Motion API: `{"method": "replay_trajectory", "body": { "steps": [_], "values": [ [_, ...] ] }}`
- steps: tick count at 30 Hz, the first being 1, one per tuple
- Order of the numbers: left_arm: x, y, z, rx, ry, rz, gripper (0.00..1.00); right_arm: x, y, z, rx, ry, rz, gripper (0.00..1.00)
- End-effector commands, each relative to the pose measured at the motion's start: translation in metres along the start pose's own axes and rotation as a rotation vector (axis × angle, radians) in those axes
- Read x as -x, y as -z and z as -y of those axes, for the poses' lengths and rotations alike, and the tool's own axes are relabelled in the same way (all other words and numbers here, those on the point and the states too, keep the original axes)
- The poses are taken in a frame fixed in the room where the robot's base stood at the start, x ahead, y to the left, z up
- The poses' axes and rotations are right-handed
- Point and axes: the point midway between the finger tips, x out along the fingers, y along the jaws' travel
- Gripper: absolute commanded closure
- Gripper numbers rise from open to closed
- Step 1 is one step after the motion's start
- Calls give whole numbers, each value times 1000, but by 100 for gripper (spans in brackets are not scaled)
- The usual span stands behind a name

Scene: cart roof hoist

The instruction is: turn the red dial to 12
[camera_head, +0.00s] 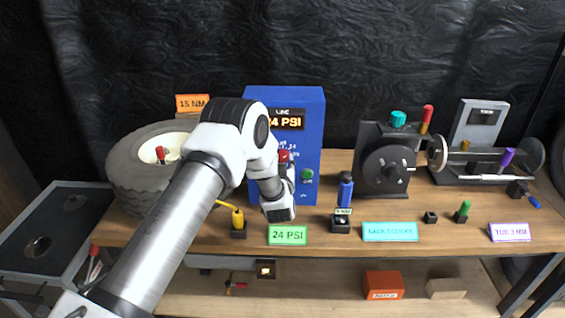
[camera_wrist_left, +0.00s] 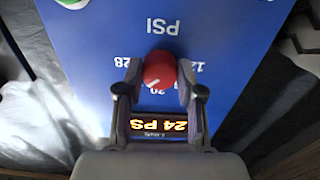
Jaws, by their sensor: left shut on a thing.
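The red dial (camera_head: 283,156) is on the front of the blue box (camera_head: 306,150), mostly behind my left gripper (camera_head: 285,172). In the left wrist view, upside down, the red dial (camera_wrist_left: 160,66) sits between the two fingers of my left gripper (camera_wrist_left: 160,76), which is shut on it. The dial's white pointer line points to the picture's lower left, between 20 and 28. A 12 (camera_wrist_left: 196,66) shows at the right of the dial. The lit display (camera_head: 284,120) reads 24 PSI. My right gripper is not in view.
A green 24 PSI card (camera_head: 288,235) and a blue-handled tool (camera_head: 345,190) are in front. A black machine with a disc (camera_head: 388,165) stands to the right. A green button (camera_head: 307,174) is close beside my gripper.

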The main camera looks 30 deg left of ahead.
Motion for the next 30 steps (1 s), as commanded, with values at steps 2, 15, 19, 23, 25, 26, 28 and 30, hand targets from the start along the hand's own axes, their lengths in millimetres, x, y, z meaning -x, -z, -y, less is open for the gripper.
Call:
{"method": "replay_trajectory", "body": {
  "steps": [2,15,19,23,25,26,28,30],
  "values": [
    [0,-1,0,26,0,-2,98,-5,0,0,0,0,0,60],
    [-1,-4,0,347,0,-4,98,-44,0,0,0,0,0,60],
    [0,-4,-1,470,0,-4,98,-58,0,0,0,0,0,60],
    [-1,-4,-1,595,0,-4,98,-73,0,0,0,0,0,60],
    [0,-4,-1,662,0,-4,98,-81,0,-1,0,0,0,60],
    [0,-4,-1,690,0,-4,98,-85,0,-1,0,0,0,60],
    [0,-4,-1,757,0,-5,98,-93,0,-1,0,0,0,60],
    [-1,-4,-1,823,0,-4,98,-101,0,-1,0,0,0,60]
  ]
}}
